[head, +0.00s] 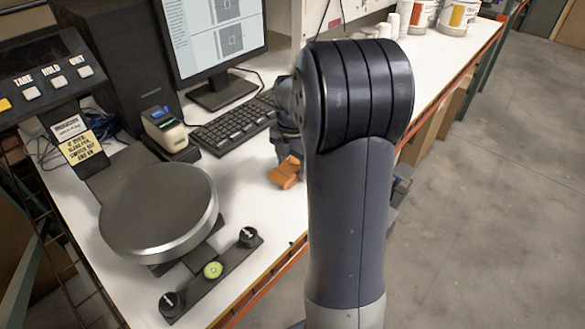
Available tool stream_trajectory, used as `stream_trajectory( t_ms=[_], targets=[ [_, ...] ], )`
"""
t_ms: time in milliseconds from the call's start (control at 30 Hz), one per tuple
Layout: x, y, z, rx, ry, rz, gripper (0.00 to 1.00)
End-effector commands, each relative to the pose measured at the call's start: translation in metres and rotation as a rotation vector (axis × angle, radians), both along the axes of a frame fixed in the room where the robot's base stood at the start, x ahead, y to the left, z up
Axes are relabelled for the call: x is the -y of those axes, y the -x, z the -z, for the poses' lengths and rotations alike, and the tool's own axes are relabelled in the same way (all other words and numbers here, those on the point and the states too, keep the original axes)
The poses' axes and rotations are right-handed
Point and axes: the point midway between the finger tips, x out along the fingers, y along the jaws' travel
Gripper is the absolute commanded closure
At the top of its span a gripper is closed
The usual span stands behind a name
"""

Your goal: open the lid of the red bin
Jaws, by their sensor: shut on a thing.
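The red bin and its lid do not show in the head view. My arm stands upright in the middle of the picture and covers part of the bench and floor. My gripper's fingers cannot be made out; they are hidden behind the arm or out of view. A small dark part (402,188) shows just right of the arm, past the bench edge, and I cannot tell what it is.
A white bench (265,215) holds a round scale plate (160,212), a keyboard (235,124), a monitor (212,35), a label printer (164,130) and an orange-brown object (285,173) beside my arm. White buckets (458,18) stand at the back. Grey floor (490,200) at right is clear.

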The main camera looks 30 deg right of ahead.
Motion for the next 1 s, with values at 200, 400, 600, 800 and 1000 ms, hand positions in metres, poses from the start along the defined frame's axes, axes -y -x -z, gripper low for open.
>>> stream_trajectory(
  t_ms=[200, 400, 600, 800, 1000],
  targets=[
    [0.000, 0.000, -0.004, 0.001, 0.001, 0.000, 0.70],
    [0.000, -0.001, -0.036, 0.005, 0.001, 0.000, 0.70],
    [0.000, -0.001, -0.076, 0.005, 0.001, 0.000, 0.70],
    [0.000, 0.000, -0.097, 0.001, 0.001, 0.000, 0.70],
    [0.000, 0.000, -0.101, -0.001, 0.000, 0.000, 0.70]
  ],
)
